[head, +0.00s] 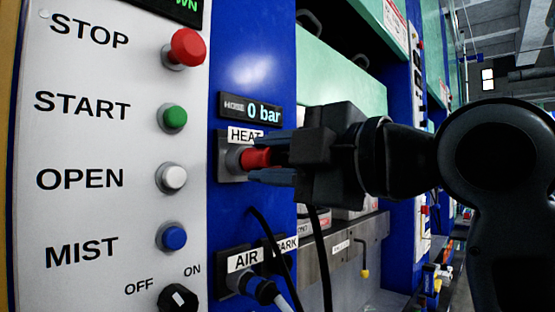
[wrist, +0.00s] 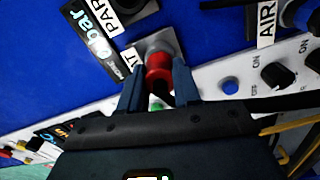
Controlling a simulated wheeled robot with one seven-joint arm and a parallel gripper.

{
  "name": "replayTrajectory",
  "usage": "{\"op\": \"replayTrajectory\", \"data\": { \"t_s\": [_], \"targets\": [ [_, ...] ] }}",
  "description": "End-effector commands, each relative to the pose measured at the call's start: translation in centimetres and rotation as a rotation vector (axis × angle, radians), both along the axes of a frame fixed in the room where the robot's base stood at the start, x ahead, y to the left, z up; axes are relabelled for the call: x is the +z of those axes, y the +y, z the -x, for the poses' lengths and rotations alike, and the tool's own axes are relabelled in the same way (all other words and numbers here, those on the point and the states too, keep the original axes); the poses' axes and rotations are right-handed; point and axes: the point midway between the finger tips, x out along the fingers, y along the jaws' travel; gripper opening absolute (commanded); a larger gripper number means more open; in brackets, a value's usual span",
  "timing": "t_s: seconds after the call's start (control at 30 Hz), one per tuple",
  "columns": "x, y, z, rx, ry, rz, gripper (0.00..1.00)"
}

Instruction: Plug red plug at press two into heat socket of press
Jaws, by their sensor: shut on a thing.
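The red plug (head: 257,158) is between the fingers of my gripper (head: 268,162), which is shut on it. Its front end meets the grey heat socket (head: 230,165) under the HEAT label on the blue panel. How deep it sits in the socket I cannot tell. In the wrist view the red plug (wrist: 158,66) is between my two fingertips (wrist: 158,82), lined up with the grey socket plate (wrist: 150,45). A black cable (head: 321,255) hangs below my gripper.
A white control panel (head: 90,200) with STOP, START, OPEN and MIST buttons stands at the left. The AIR socket (head: 236,282) below holds a blue plug (head: 262,290) with a hose. The PARK label is partly hidden by a cable. A display (head: 250,111) reads 0 bar.

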Motion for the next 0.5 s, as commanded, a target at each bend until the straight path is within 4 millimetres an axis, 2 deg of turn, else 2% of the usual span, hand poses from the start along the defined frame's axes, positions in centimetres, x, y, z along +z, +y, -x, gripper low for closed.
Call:
{"op": "replayTrajectory", "data": {
  "t_s": [0.37,0.4,0.5],
  "targets": [
    [0.02,0.65,-0.53,-0.001,0.000,-0.001,0.01],
    [0.02,0.64,-0.53,-0.001,0.000,-0.001,0.35],
    [0.03,0.64,-0.52,-0.001,0.000,-0.001,0.45]
  ]
}}
